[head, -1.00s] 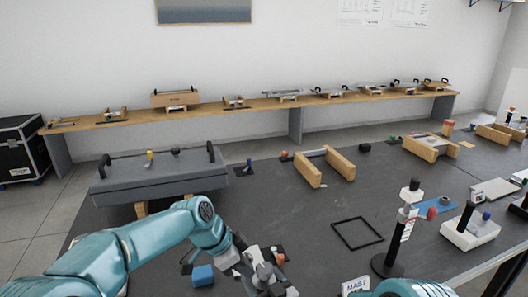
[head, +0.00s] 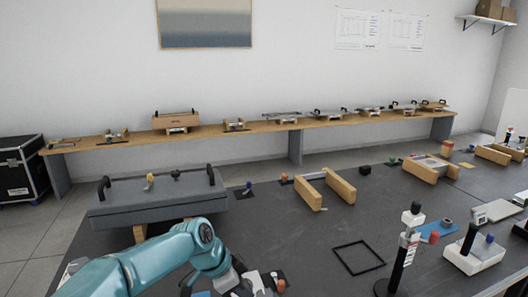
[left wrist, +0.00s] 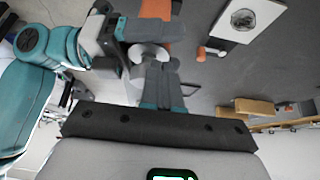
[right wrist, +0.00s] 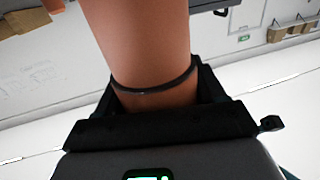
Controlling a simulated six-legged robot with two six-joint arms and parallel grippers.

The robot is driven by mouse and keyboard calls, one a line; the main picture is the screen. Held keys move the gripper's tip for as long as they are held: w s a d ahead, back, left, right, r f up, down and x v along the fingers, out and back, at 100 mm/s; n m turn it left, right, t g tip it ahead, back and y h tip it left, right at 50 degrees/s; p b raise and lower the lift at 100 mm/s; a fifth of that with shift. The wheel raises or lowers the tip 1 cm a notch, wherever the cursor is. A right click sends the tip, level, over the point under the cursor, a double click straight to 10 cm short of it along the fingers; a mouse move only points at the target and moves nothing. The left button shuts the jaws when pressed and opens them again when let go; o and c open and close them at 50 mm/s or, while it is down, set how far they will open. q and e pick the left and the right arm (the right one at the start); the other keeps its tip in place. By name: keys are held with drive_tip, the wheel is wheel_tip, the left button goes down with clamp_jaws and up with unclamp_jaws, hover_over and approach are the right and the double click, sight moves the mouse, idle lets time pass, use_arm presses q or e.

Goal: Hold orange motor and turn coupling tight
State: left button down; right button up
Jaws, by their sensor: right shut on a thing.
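The orange motor (right wrist: 145,50) stands between the fingers of my right gripper (right wrist: 155,88), which is shut on it. The left wrist view shows orange motor parts (left wrist: 155,10) at the top, beside the dark fingers of my right gripper (left wrist: 130,30). A pale round part (left wrist: 148,54), apparently the coupling, lies just beyond the fingertips of my left gripper (left wrist: 160,66). Those fingers are close together; whether they touch or grip it is unclear. In the head view the left gripper (head: 258,284) is at the bottom edge, partly cut off, beside a small orange part (head: 281,284).
A grey padded stand (head: 155,200) is at the left of the dark table. A black square frame (head: 358,257) lies right of my grippers. A black post (head: 405,250) and a white device (head: 472,252) stand further right. Wooden blocks (head: 340,186) are behind.

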use_arm(q)
wheel_tip(320, 180, up, 6)
drive_tip(key=shift+a, duration=0.35)
drive_tip(key=shift+s+r, duration=0.1)
idle(0.3)
wheel_tip(320, 180, down, 6)
drive_tip(key=s+d, duration=0.1)
drive_tip(key=s, duration=0.1)
drive_tip(key=shift+s+d, duration=0.3)
drive_tip(key=shift+s, duration=0.1)
drive_tip(key=shift+w+d, duration=0.1)
idle(0.8)
